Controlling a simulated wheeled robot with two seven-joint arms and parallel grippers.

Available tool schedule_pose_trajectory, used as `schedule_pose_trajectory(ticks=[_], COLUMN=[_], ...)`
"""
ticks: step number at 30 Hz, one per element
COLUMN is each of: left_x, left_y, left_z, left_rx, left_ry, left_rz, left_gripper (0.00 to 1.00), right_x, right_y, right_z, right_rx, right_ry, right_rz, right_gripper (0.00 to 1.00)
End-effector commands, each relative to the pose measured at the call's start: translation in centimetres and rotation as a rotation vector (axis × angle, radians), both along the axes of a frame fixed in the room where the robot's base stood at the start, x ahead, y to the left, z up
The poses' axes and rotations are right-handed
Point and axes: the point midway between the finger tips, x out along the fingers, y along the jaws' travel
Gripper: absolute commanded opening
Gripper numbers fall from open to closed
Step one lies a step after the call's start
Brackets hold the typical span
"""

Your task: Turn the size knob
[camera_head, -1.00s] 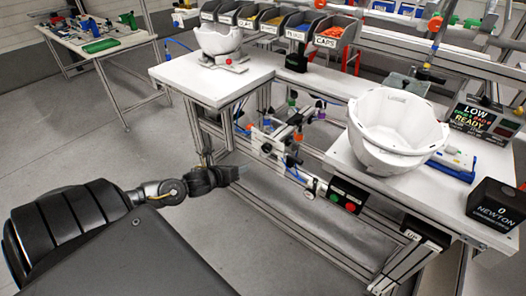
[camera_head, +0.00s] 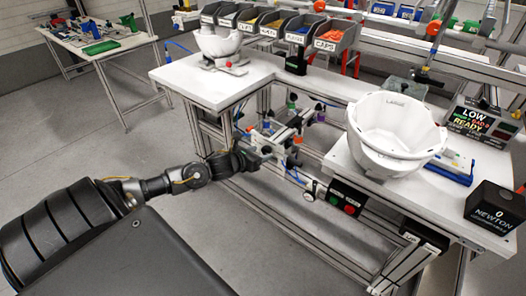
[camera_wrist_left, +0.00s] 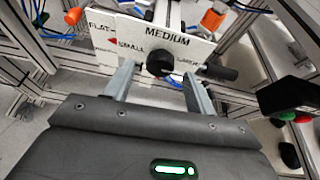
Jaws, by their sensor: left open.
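The size knob (camera_wrist_left: 160,63) is a round black knob on a white plate (camera_wrist_left: 140,38) in the left wrist view. The plate reads FLAT, SMALL and MEDIUM, with a partly covered label at the right and a red arrow mark beside SMALL. My left gripper (camera_wrist_left: 158,80) is open, with one finger on each side of the knob's lower part as seen here. I cannot tell whether either finger touches it. In the head view my left gripper (camera_head: 264,158) is at the fixture under the bench, and the knob is not clear there. My right gripper is not in view.
A white helmet shell (camera_head: 392,135) stands on the right bench, and another (camera_head: 218,42) on the back left bench. Green and red buttons (camera_head: 344,203) sit on the frame right of the gripper. A black force-display box (camera_head: 494,207) stands at the right. Floor at left is clear.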

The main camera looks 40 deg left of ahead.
Motion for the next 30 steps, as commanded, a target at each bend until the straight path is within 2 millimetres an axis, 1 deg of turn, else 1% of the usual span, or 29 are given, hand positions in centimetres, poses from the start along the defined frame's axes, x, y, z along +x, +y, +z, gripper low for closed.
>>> schedule_pose_trajectory(ticks=[1, 3, 6, 10, 17, 27, 30], left_x=[0.7, 1.5, 2.1, 2.5, 2.5, 2.4, 2.4], left_y=[0.1, 0.1, 0.0, 0.0, 0.0, 0.0, 0.1], left_z=[-0.1, -0.4, -0.8, -1.0, -1.1, -1.0, -1.0], left_rx=[-0.002, -0.001, -0.001, 0.000, 0.000, 0.000, -0.001], left_ry=[-0.002, -0.002, -0.001, 0.001, 0.001, 0.000, 0.000], left_rz=[0.004, 0.003, 0.001, 0.001, 0.001, 0.001, 0.001], left_gripper=[0.55, 0.55, 0.55, 0.55, 0.55, 0.11, 0.11], right_x=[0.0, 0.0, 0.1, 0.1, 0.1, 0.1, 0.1], right_y=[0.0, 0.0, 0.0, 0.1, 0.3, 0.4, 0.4], right_z=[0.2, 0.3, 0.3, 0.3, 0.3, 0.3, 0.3], right_rx=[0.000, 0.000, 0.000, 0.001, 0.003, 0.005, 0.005], right_ry=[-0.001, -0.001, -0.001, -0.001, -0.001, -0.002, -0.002], right_rz=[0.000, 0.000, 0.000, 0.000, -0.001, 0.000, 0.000], right_gripper=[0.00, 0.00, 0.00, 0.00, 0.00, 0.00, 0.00])
